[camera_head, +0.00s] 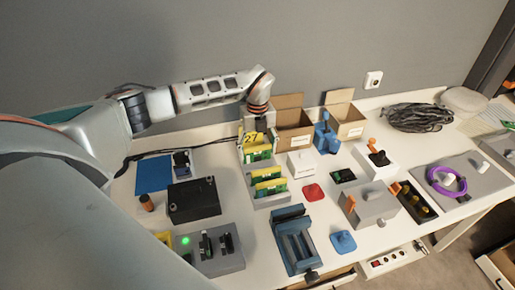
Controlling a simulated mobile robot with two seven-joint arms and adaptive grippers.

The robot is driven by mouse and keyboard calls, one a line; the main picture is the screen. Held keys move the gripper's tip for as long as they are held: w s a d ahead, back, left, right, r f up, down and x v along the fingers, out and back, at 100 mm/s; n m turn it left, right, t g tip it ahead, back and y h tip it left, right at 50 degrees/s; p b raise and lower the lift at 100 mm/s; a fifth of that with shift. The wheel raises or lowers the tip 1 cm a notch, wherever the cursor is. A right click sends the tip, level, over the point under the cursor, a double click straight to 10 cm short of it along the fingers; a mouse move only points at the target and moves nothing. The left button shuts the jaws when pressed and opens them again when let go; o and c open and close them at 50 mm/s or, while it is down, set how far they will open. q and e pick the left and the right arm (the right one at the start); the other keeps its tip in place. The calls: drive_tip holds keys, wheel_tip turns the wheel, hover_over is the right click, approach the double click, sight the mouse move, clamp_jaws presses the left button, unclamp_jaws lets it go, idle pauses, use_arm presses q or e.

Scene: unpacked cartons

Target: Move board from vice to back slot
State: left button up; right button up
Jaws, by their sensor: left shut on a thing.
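My left gripper (256,128) reaches in from the left and points down over the back end of a grey slotted rack (270,201). It is shut on a green board (258,155) with a yellow top marked 27. The board is upright at the rack's back slot; I cannot tell whether it is fully seated. More green and yellow boards (268,186) stand in the slots in front. The blue vice (305,254) lies at the front of the table, with its jaws apart and empty. My right gripper is out of view.
Open cartons (291,136) stand just right of the gripper. A blue device (326,136), a white box (301,164) and a red piece (313,192) are right of the rack. A black box (194,200) is to its left. Bare white table shows between them.

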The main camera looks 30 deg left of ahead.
use_arm(q)
drive_tip(key=shift+f, duration=0.15)
drive_tip(key=o, duration=1.2)
drive_tip(key=shift+o, duration=0.2)
wheel_tip(320, 180, up, 12)
